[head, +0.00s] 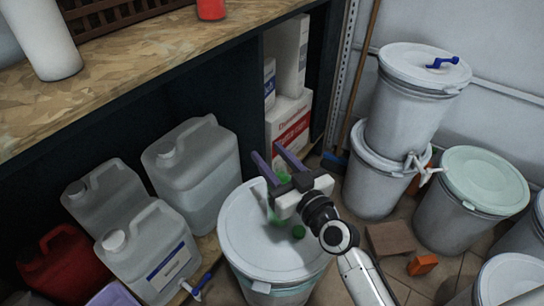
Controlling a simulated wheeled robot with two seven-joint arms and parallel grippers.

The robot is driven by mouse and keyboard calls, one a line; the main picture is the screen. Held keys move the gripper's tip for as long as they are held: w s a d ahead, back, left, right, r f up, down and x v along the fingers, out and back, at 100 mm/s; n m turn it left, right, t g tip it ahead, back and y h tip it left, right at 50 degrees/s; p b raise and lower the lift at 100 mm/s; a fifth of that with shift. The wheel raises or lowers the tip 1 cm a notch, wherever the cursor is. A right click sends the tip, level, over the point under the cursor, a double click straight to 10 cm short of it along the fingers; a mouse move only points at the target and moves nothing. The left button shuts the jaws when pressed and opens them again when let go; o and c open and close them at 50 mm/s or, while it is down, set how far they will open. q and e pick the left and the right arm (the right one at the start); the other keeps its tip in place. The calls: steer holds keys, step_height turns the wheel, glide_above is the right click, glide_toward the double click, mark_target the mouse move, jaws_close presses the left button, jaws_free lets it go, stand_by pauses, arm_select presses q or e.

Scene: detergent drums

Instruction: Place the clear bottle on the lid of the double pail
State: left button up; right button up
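The double pail is two white pails stacked at the back right; its upper pail (405,105) has a pale lid (425,65) with a blue-handled object (442,63) lying on it. My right gripper (268,158) is over the lid of a white drum in the front middle, its two purple fingers apart. Green parts, seemingly of the clear bottle (271,208), show between and below the fingers. The gripper hides much of it, and I cannot tell whether the fingers press on it. A round green piece (298,231) shows over the drum lid. My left gripper is out of view.
The front drum (245,235) stands beside several translucent canisters (192,165) and a red one (65,262) at left. A wooden shelf (130,70) overhangs them. A green-lidded drum (484,182) stands at right. A brown block (390,238) and an orange one (422,265) lie on the floor.

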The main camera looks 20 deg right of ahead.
steer(key=shift+r, duration=0.15)
steer(key=v, duration=1.2)
